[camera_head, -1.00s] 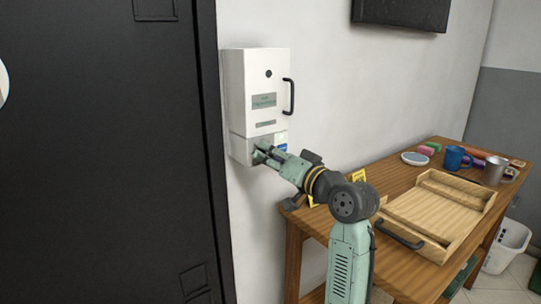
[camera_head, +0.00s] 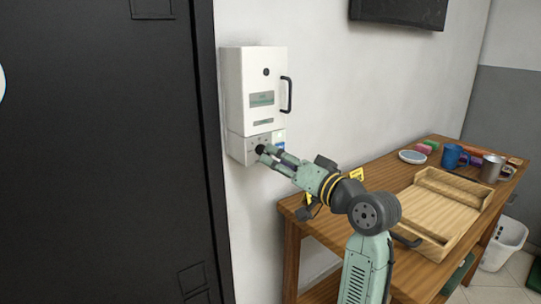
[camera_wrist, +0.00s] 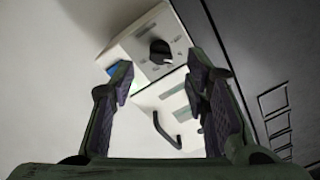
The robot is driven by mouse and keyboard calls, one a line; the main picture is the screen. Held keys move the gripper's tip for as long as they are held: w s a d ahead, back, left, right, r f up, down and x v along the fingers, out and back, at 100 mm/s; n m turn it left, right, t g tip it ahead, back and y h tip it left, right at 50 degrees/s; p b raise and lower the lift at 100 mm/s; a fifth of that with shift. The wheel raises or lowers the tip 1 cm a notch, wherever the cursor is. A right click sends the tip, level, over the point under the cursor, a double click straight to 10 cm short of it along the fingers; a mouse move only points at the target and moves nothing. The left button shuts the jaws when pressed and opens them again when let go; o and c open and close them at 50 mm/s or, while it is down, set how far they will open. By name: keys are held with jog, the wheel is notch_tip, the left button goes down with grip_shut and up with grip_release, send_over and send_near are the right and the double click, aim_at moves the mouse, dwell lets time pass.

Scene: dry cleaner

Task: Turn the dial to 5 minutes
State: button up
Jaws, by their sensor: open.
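The black dial (camera_head: 260,149) sits on the lower panel of a white wall-mounted box (camera_head: 250,92). In the wrist view the dial (camera_wrist: 160,50) shows beyond the fingertips, with marks around it too small to read. My gripper (camera_head: 268,155) is open and empty, just in front of and to the right of the dial in the head view. In the wrist view my gripper (camera_wrist: 160,82) has its two fingers spread apart, with the dial between their lines but farther off. The fingers appear apart from the dial.
The box has a black handle (camera_head: 287,95) on its right side. A dark door or cabinet (camera_head: 100,150) fills the left.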

jog(key=v, duration=0.7)
jog(key=shift+s, duration=0.15)
jog(key=shift+d, duration=0.15)
